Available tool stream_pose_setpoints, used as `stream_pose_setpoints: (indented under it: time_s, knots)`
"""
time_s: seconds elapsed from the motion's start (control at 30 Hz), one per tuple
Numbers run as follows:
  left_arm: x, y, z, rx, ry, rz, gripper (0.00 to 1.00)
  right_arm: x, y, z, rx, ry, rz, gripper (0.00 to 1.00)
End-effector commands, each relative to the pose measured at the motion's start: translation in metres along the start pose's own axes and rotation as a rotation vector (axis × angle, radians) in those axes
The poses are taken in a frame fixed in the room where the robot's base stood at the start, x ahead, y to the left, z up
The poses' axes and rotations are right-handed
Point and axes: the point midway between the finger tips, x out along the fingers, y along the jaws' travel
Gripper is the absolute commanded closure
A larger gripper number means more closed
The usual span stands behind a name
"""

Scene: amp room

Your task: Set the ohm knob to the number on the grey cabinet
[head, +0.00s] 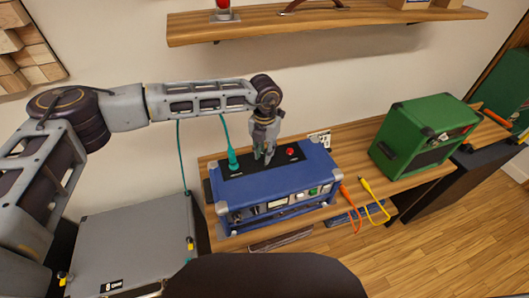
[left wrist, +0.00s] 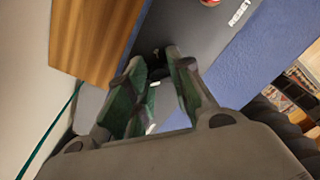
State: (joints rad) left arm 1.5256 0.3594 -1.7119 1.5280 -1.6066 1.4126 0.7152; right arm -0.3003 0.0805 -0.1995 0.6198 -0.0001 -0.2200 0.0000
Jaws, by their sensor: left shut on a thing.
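The blue amplifier (head: 270,187) stands on the wooden bench, with a black panel on its top. My left gripper (head: 264,157) points down onto this panel, between a teal cable plug (head: 233,160) and a red button (head: 290,151). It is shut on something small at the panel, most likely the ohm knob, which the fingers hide. In the left wrist view the green-padded fingers (left wrist: 157,65) reach the dark panel; the knob's pointer and scale cannot be made out. The grey cabinet (head: 130,240) is at the lower left, with a small black label (head: 111,286) whose white marks are too small to read surely.
A green amplifier (head: 424,135) stands on the bench (head: 345,145) to the right. Orange (head: 349,200) and yellow (head: 371,195) cables lie beside the blue amplifier. A wooden shelf (head: 330,22) hangs above. A teal cable (head: 181,155) hangs near my left arm.

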Motion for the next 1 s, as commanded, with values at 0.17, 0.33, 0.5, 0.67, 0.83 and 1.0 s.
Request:
stream_pose_setpoints:
  time_s: [0.17,0.33,0.5,0.67,0.83,1.0]
  knots:
    - [0.002,0.000,0.000,0.075,-0.001,0.000,1.00,0.014,-0.001,0.001,0.000,0.000,0.000,0.60]
    - [0.003,-0.001,0.001,0.168,-0.002,0.000,1.00,0.027,0.001,0.002,-0.001,0.001,0.002,0.60]
    - [0.003,-0.001,0.001,0.268,-0.002,0.000,1.00,0.040,0.019,0.003,-0.005,0.004,0.021,0.60]
    - [0.003,-0.001,0.001,0.366,-0.003,0.000,1.00,0.051,0.040,-0.001,-0.007,0.009,0.043,0.60]
    - [0.002,-0.001,0.001,0.475,-0.003,0.000,1.00,0.063,0.056,-0.009,-0.012,0.020,0.060,0.60]
    - [0.002,-0.002,0.000,0.585,-0.003,0.001,1.00,0.074,0.063,-0.013,-0.013,0.027,0.067,0.60]
